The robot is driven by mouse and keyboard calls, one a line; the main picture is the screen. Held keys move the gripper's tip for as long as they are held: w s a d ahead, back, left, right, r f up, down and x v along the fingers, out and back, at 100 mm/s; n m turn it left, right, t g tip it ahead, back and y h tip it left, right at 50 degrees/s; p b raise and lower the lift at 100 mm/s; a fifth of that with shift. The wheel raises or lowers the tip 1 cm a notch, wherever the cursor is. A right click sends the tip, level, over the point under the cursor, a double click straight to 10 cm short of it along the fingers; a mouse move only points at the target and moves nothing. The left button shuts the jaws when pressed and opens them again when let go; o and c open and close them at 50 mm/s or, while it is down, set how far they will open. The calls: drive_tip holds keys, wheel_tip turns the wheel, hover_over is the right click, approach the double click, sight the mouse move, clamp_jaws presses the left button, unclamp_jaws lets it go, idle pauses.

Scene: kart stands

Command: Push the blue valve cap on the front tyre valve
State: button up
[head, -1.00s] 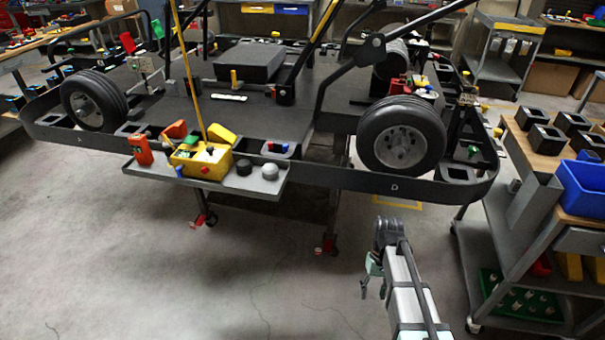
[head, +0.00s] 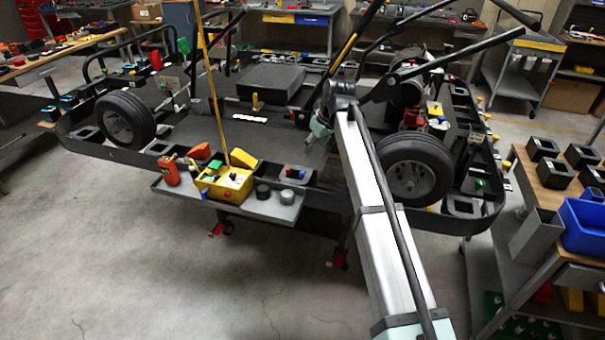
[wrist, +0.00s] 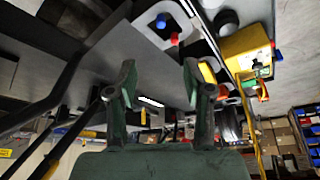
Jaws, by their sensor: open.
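A small blue cap-like piece (head: 289,171) stands in a dark holder at the kart stand's front edge, beside a red one. In the wrist view the blue piece (wrist: 160,21) is at top centre, with the red piece (wrist: 174,38) just below it. Which blue piece is the valve cap is unclear. One tyre (head: 413,170) is right of my arm and another tyre (head: 125,121) is at the far left; no valve is discernible on either. My gripper (head: 314,142) is above the stand deck, near the holder and apart from it. In the wrist view my gripper (wrist: 158,76) is open and empty.
A grey tray (head: 232,203) on the front edge carries a yellow box (head: 224,183), an orange tool and dark round pieces. Black frame bars cross above the deck near my arm. A blue bin (head: 583,226) is on the right cart.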

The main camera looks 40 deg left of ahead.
drive_tip(key=p, duration=0.3)
hover_over(302, 172)
drive_tip(key=d, duration=0.3)
drive_tip(key=f, duration=1)
drive_tip(key=shift+s+a+f, duration=0.15)
drive_tip(key=shift+s, duration=0.05)
drive_tip(key=shift+p+x, duration=1.5)
drive_tip(key=shift+x, duration=1.1)
drive_tip(key=shift+s+a, duration=0.1)
drive_tip(key=shift+s, duration=0.1)
drive_tip(key=c, duration=0.7)
